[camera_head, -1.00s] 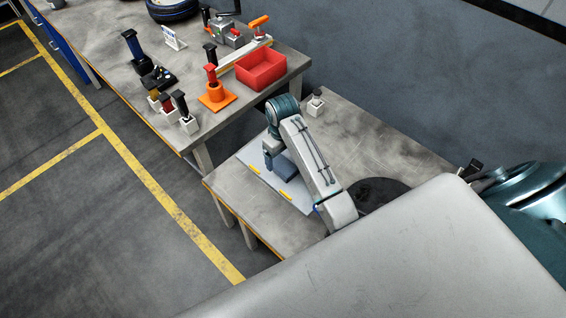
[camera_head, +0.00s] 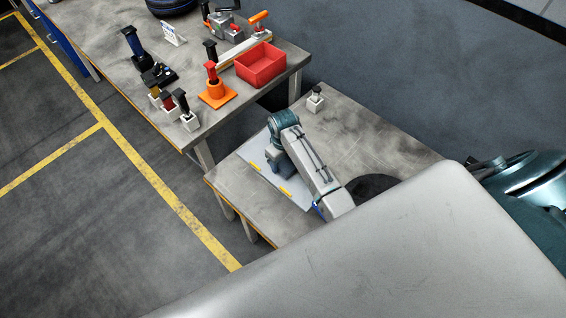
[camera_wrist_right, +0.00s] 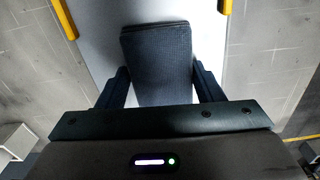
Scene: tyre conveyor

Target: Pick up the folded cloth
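The folded cloth (camera_wrist_right: 158,60) is dark blue and lies flat on a pale board (camera_wrist_right: 95,25) in the right wrist view. My right gripper (camera_wrist_right: 161,85) is open, with one finger on each side of the cloth. Whether the fingers touch its edges is hard to tell. In the head view my right gripper (camera_head: 279,166) is low over the pale board (camera_head: 297,194), largely hidden under my wrist. The cloth cannot be made out clearly there. My left gripper is not in view.
The board has yellow strips and lies on a grey table (camera_head: 380,140). A black round thing (camera_head: 368,186) is beside my arm, and a small white block (camera_head: 315,103) stands behind. The other table holds a red bin (camera_head: 260,66) and an orange stand (camera_head: 216,94).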

